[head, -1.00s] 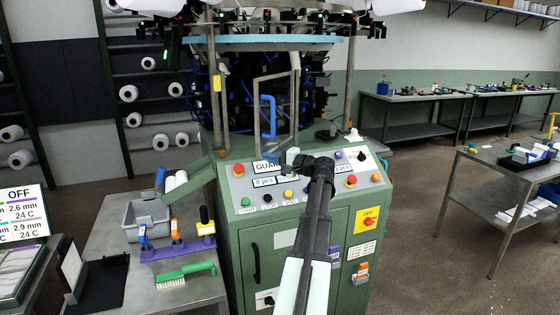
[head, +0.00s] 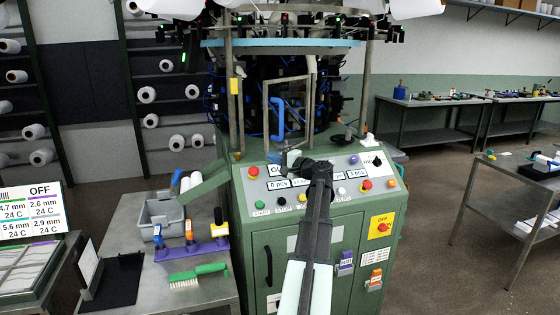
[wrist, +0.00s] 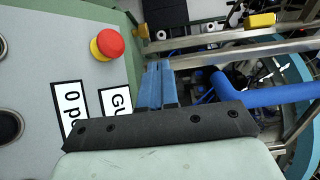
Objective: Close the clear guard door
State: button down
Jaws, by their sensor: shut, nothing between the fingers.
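The clear guard door (head: 266,112) has a thin grey metal frame and stands at the front of the green knitting machine (head: 234,225), above the control panel. Its blue handle (head: 277,117) is a vertical bar in the head view. The handle also shows in the wrist view (wrist: 265,96), running across to the right. The door appears to stand at an angle to the machine; how far it is open I cannot tell. My gripper (head: 287,153) is over the panel, below the handle. In the wrist view its blue fingers (wrist: 157,84) are together and empty, apart from the handle.
The panel carries a red button (head: 253,171) and several others close to my gripper. A grey bin (head: 160,213) and a green brush (head: 197,274) are on the side table at left. Yarn carriers hang above the door.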

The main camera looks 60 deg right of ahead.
jog(key=w+d, duration=0.1)
jog(key=w, duration=0.2)
jog(key=w+d, duration=0.1)
jog(key=w, duration=0.3)
jog(key=w+d, duration=0.1)
jog(key=w, duration=0.3)
jog(key=shift+w+d, duration=0.15)
jog(key=shift+w, duration=0.1)
jog(key=shift+w+d, duration=0.35)
jog(key=shift+w, duration=0.25)
jog(key=shift+a, duration=0.1)
jog(key=s+a, duration=0.8)
jog(key=s, duration=0.2)
jog(key=w+a+n, duration=0.1)
jog(key=w+a, duration=0.3)
jog(key=a, duration=0.3)
jog(key=s+d+r+m+g+h, duration=0.1)
jog(key=s+d+m+g+h, duration=0.3)
jog(key=s+d+m+h, duration=0.25)
jog(key=shift+h, duration=0.75)
jog(key=x, duration=0.5)
jog(key=a+x, duration=0.1)
jog(key=x, duration=0.4)
jog(key=w+x, duration=0.1)
jog(key=x, duration=0.4)
jog(key=shift+w+r, duration=0.2)
jog(key=shift+r, duration=0.05)
